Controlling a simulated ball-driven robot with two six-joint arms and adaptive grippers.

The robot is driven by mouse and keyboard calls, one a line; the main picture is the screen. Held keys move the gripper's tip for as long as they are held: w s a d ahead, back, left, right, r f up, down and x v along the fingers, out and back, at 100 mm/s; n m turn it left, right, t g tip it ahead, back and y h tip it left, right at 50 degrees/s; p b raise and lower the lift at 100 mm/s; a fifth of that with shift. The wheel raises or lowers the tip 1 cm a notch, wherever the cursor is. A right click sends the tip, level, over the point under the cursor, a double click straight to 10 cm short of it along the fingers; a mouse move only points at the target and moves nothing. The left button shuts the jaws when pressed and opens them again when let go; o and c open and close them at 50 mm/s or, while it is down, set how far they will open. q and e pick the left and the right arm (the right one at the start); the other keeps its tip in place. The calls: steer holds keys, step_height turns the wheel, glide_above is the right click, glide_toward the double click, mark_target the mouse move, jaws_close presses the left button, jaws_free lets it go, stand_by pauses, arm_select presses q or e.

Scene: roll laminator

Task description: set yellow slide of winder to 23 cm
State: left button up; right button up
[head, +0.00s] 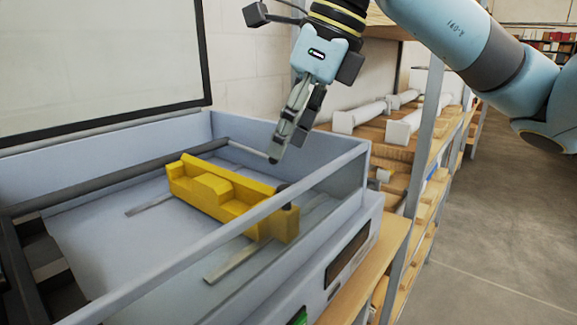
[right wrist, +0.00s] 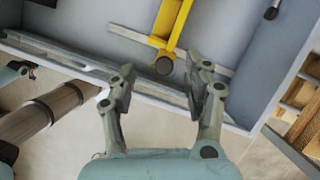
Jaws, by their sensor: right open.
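The yellow slide (head: 215,192) is a long bar with a raised block, lying across the grey winder tray (head: 85,230). A dark round knob (head: 284,191) sits at its right end. My right gripper (head: 275,155) points down above and behind that end, apart from the slide. In the right wrist view, its two fingers (right wrist: 162,76) are open and empty. The knob (right wrist: 164,64) shows just past the gap between the fingertips, and the slide (right wrist: 176,22) runs away from it. No centimetre marks can be read. My left gripper is not seen.
A grey rail (head: 240,260) runs under the slide's near end. The tray's front wall bar (head: 225,235) and a dark roller (head: 110,176) flank the slide. A wooden shelf (head: 430,150) with white rolls stands to the right. Open floor lies beyond it.

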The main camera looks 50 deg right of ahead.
step_height(320, 180, up, 3)
steer(key=shift+f, duration=0.15)
stand_by(0.6)
